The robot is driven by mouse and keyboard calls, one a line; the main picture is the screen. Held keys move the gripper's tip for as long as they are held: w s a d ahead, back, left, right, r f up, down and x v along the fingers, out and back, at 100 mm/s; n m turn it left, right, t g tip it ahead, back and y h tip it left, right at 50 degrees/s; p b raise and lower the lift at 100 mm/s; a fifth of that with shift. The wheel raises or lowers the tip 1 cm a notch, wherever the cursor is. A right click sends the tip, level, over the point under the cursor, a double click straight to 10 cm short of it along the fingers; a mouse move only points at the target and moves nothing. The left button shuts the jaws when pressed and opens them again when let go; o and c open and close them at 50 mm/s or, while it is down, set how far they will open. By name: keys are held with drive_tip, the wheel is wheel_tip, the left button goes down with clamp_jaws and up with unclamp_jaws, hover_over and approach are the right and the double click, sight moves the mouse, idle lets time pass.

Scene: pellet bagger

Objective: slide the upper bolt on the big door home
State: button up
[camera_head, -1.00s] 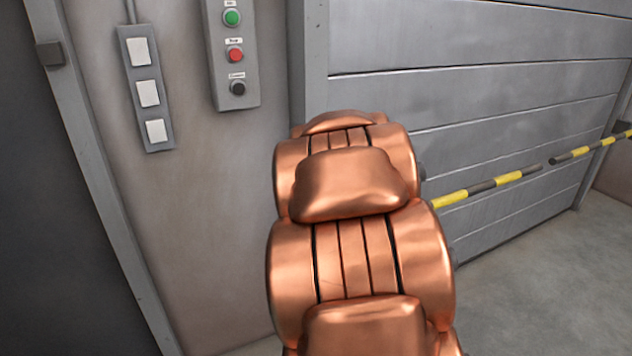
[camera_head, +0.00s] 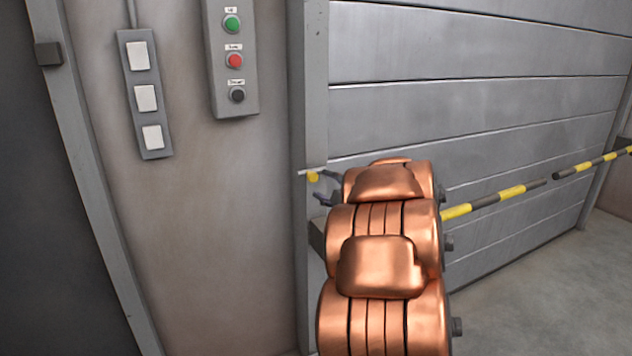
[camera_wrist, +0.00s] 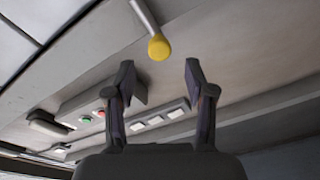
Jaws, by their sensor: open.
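The big door (camera_head: 450,105) is the grey slatted panel on the right in the head view. A bolt handle with a yellow knob (camera_head: 313,177) shows at the door's left post, beside the end of my arm. In the wrist view the same yellow knob (camera_wrist: 159,47) sits on a thin pale rod (camera_wrist: 144,14). My gripper (camera_wrist: 158,78) is open and empty, with the knob just past its fingertips and roughly centred between them. In the head view my gripper (camera_head: 326,190) is mostly hidden by my copper arm. The bolt's bar and its socket cannot be made out.
A button box (camera_head: 234,75) with green, red and black buttons and a switch strip (camera_head: 146,98) are on the wall to the left. A yellow-black barrier bar (camera_head: 490,200) crosses in front of the door. Bare floor (camera_head: 545,290) lies at lower right.

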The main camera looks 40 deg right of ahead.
sight(314, 178)
drive_tip(key=shift+x, duration=2.45)
clamp_jaws()
